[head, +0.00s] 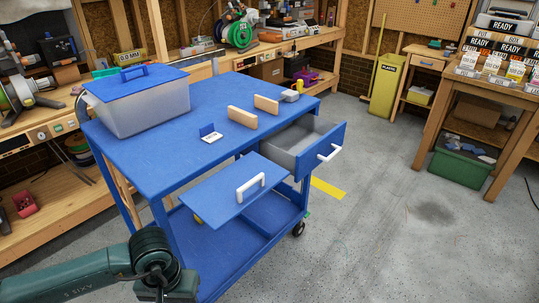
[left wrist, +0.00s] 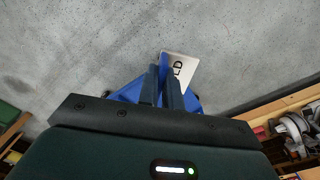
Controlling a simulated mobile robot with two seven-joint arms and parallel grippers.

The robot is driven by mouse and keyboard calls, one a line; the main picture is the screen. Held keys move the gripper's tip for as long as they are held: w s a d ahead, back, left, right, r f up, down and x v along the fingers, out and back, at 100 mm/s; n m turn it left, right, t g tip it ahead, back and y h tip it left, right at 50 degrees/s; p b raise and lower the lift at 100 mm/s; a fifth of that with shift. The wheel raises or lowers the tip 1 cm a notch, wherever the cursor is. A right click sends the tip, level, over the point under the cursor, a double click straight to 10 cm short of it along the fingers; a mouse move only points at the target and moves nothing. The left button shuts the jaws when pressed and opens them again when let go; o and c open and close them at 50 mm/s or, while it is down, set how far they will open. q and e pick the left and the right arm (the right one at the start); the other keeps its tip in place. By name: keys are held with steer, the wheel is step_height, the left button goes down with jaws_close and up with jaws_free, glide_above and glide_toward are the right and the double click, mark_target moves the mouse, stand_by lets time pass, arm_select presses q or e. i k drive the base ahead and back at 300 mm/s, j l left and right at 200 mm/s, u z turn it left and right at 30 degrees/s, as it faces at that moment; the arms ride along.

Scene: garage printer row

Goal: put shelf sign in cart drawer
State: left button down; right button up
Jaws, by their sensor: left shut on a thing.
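The shelf sign (left wrist: 183,66) shows in the left wrist view as a white plate with black letters, partly hidden, beside a blue part. My left gripper (left wrist: 163,80) is shut on it, with the fingers around the blue part, above grey floor. In the head view my left arm enters at the bottom left; its fingers and the sign are out of frame. The blue cart (head: 160,160) has an open, grey-lined drawer (head: 310,147) on its right, with a white handle. The visible drawer interior looks empty. My right gripper is in neither view.
A lidded clear bin (head: 145,105), a small white-and-blue item (head: 210,134) and two wooden blocks (head: 242,117) are on the cart top. A blue panel with a white handle (head: 250,187) juts out in front. READY signs (head: 490,45) stand on the right table. The right floor is open.

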mark_target(300, 148)
steer(key=i+l, duration=0.15)
steer(key=l, duration=0.2)
steer(key=i+l+u, duration=0.15)
steer(key=i+l, duration=0.15)
steer(key=l, duration=0.35)
steer(key=i+l+u, duration=0.15)
steer(key=l, duration=0.2)
steer(key=i+l, duration=0.15)
steer(key=l, duration=0.2)
steer(key=i+l+u, duration=0.1)
steer(key=l, duration=0.3)
steer(key=i+l+u, duration=0.1)
steer(key=l, duration=0.25)
